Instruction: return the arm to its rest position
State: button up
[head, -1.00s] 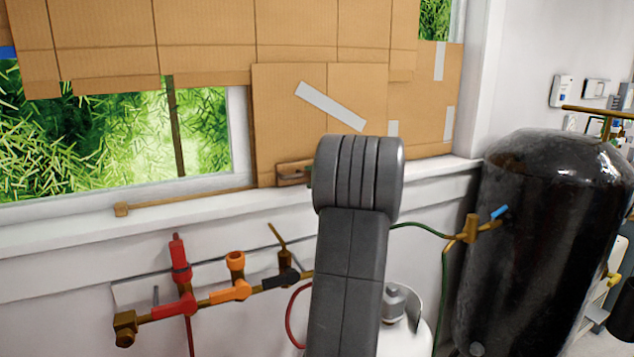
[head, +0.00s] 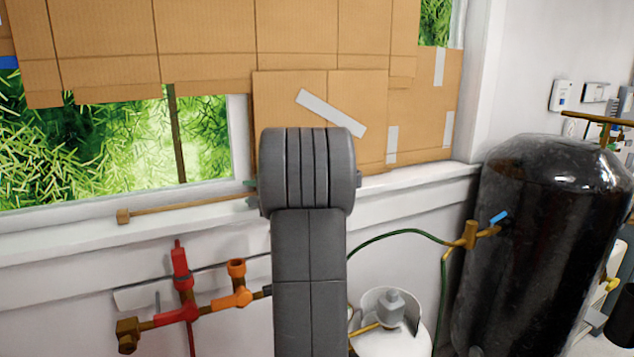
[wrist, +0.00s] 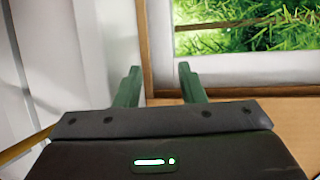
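My arm (head: 308,240) rises in the middle of the head view, in front of the wall and the windowsill. Its grey rounded joint stands before the lower edge of the cardboard. My gripper (wrist: 158,80) shows in the wrist view with two green fingers apart and nothing between them. In the head view it is mostly hidden behind my arm. Beyond the fingers, the wrist view shows a wooden strip, a white frame and a window with greenery.
Red and orange pipe valves (head: 190,300) are on the wall at the lower left. A white gas cylinder (head: 400,335) stands right of my arm. A large black tank (head: 535,250) stands at the right, with a green hose (head: 400,231) running from it. A wooden rod (head: 190,204) lies along the sill.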

jog(key=s+a+p, duration=0.1)
jog(key=s+a, duration=0.1)
jog(key=a, duration=0.2)
jog(key=s+a+p, duration=0.1)
jog(key=s+a, duration=0.1)
jog(key=a, duration=0.2)
jog(key=s+a+p, duration=0.1)
jog(key=s+a, duration=0.1)
jog(key=a, duration=0.2)
jog(key=shift+a+r, duration=0.1)
jog(key=shift+a, duration=0.1)
jog(key=b+v, duration=0.3)
jog(key=v, duration=1)
jog(key=shift+s, duration=0.25)
